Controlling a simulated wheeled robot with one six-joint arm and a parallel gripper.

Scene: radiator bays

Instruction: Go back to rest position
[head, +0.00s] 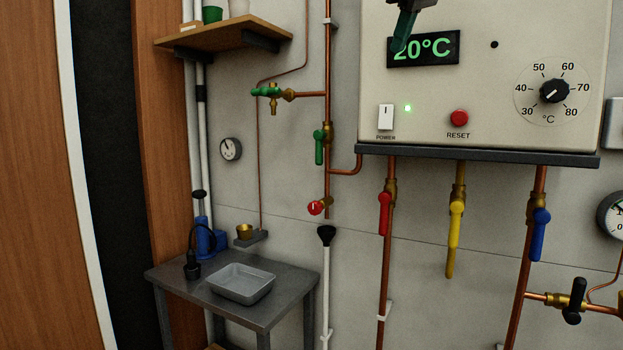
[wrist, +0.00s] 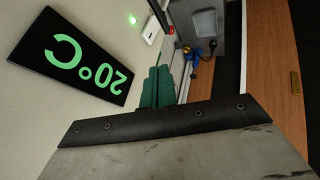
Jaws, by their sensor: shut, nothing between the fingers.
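My gripper (head: 403,30) hangs in front of the boiler's upper left part in the head view, overlapping the green 20°C display (head: 440,49). Its green fingers (wrist: 155,88) show in the wrist view, closed together with nothing between them. The display also fills the left of the wrist view (wrist: 70,58). I cannot tell from these views whether the fingers touch the panel.
The boiler (head: 480,110) carries a power switch (head: 386,117), a red reset button (head: 459,118) and a dial (head: 554,90). Red (head: 384,213), yellow (head: 454,236) and blue (head: 539,233) valve handles hang below. A table (head: 265,312) with a grey tray (head: 240,284) stands lower left, under a shelf (head: 225,37).

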